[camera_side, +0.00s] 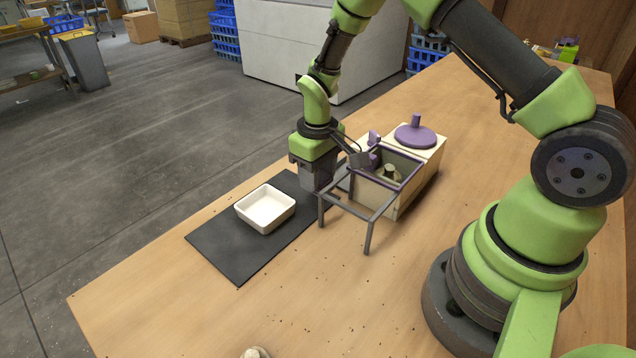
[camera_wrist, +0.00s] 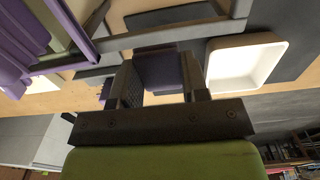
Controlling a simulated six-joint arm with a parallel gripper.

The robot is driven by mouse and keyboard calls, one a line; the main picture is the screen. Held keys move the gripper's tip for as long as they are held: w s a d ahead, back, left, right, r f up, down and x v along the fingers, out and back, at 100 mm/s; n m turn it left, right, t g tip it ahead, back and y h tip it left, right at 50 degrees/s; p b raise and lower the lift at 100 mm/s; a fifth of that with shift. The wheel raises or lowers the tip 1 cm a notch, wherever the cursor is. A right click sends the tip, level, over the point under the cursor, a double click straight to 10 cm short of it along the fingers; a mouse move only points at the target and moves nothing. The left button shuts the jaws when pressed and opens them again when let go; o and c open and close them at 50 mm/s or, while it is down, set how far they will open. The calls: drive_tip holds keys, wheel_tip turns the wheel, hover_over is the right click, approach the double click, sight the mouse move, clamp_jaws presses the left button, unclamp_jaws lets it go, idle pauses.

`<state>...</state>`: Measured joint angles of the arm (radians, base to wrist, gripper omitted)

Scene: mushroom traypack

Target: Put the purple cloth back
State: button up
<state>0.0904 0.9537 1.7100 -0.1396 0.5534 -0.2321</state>
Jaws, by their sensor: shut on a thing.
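My gripper (camera_side: 318,182) points down beside the grey metal frame, low over the back end of the dark mat. In the wrist view its fingers (camera_wrist: 160,84) are shut on a dark purple piece, which looks like the purple cloth (camera_wrist: 160,72). Most of the cloth is hidden in the side view by the fingers. The grey metal frame (camera_side: 345,204) stands just right of the gripper, in front of the box; its bars also cross the top of the wrist view.
A pale box (camera_side: 397,203) has a purple-rimmed open compartment with a small object inside and a purple knobbed lid (camera_side: 415,136) behind. A white tray (camera_side: 247,217) sits on the dark mat (camera_side: 240,264), left of the gripper. The front table is mostly clear.

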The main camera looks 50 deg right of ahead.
drive_tip(key=shift+f, duration=1.3)
drive_tip(key=shift+f, duration=0.2)
drive_tip(key=o, duration=0.9)
drive_tip(key=shift+r, duration=0.1)
